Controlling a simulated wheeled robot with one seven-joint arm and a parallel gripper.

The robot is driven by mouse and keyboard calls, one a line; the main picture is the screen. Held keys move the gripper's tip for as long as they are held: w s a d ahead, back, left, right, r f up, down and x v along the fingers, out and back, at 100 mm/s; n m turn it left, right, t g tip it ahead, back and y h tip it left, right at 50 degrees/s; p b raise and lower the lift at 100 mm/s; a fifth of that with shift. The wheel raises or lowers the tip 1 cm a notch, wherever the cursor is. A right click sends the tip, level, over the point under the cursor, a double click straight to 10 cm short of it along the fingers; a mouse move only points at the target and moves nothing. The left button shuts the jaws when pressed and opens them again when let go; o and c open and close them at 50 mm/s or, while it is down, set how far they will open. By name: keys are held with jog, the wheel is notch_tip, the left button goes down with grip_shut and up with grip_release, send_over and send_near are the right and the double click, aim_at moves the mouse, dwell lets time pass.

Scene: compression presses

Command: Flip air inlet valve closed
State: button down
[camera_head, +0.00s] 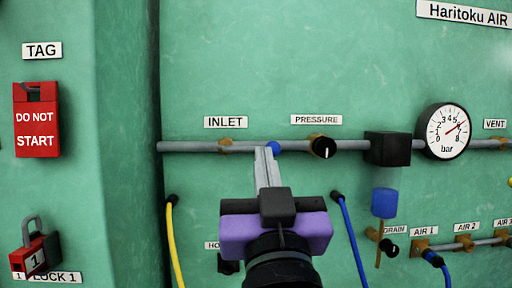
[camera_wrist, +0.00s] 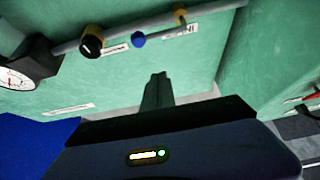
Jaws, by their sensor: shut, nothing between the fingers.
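The air inlet valve shows as a small blue rounded handle (camera_head: 274,146) on the grey pipe, right of the INLET label (camera_head: 226,122). In the wrist view the blue handle (camera_wrist: 138,39) stands out from the pipe. My gripper (camera_head: 265,151) is shut and empty, its fingers pointing at the pipe. In the head view the fingertips overlap the handle's left side and hide part of it. In the wrist view the fingertips (camera_wrist: 158,76) appear apart from the handle. The handle's exact angle is hard to tell.
The black PRESSURE knob (camera_head: 323,147) is close on the right, then a black block (camera_head: 388,149) and the gauge (camera_head: 443,131). Yellow (camera_head: 174,240) and blue (camera_head: 351,238) hoses hang below the pipe. A red tag (camera_head: 36,120) and padlock (camera_head: 35,253) are at left.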

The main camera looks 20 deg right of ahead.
aim_at(251, 148)
jog(key=p+x, duration=0.4)
jog(key=x, duration=0.7)
notch_tip(251, 148, down, 5)
jog(key=shift+d+r, duration=0.1)
jog(key=shift+r, duration=0.15)
jog(key=shift+f+b, duration=0.15)
jog(key=shift+b, duration=0.4)
